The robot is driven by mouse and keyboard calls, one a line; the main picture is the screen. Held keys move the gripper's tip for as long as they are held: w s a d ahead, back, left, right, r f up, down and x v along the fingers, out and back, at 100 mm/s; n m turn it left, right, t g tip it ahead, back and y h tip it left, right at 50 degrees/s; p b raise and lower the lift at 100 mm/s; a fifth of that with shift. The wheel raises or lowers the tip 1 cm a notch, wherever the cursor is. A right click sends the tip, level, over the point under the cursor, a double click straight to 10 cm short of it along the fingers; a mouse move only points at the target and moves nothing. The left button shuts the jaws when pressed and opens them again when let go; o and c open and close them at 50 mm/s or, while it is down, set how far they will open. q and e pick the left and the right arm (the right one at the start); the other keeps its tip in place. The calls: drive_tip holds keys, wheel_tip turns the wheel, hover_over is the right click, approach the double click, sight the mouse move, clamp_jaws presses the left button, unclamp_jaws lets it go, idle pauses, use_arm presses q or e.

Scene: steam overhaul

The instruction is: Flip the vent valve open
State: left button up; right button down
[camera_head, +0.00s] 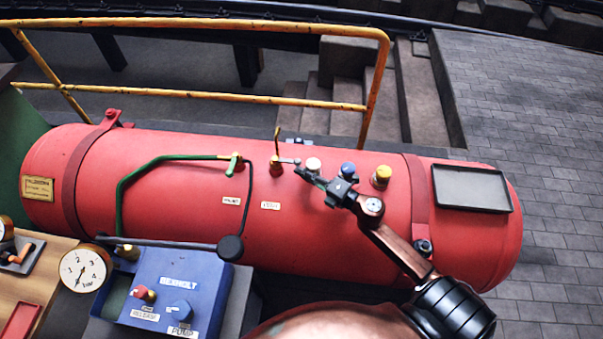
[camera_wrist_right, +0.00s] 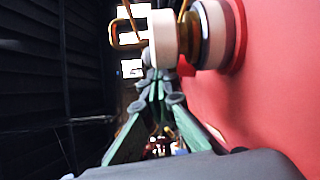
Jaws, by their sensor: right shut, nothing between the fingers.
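The vent valve (camera_head: 276,167) is a small brass fitting on top of the red tank, with a thin lever standing upright. A small label below it is too blurred to read surely. My right gripper (camera_head: 298,166) comes in from the lower right and is shut and empty. Its tips are just right of the valve, close to the lever's base; I cannot tell if they touch. In the right wrist view the closed fingers (camera_wrist_right: 155,76) point forward beside a white cap (camera_wrist_right: 165,38), and the valve cannot be made out surely. My left gripper is not in view.
White (camera_head: 313,164), blue (camera_head: 348,169) and yellow (camera_head: 382,174) capped fittings stand by my right gripper. A green pipe (camera_head: 160,165) runs to a valve left of the vent. A blue pump box (camera_head: 175,283), gauge (camera_head: 85,269) and black-knobbed lever (camera_head: 230,247) are in front. A yellow rail (camera_head: 210,97) stands behind.

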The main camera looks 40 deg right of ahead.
idle(0.3)
drive_tip(key=shift+s, duration=0.1)
drive_tip(key=v, duration=1.2)
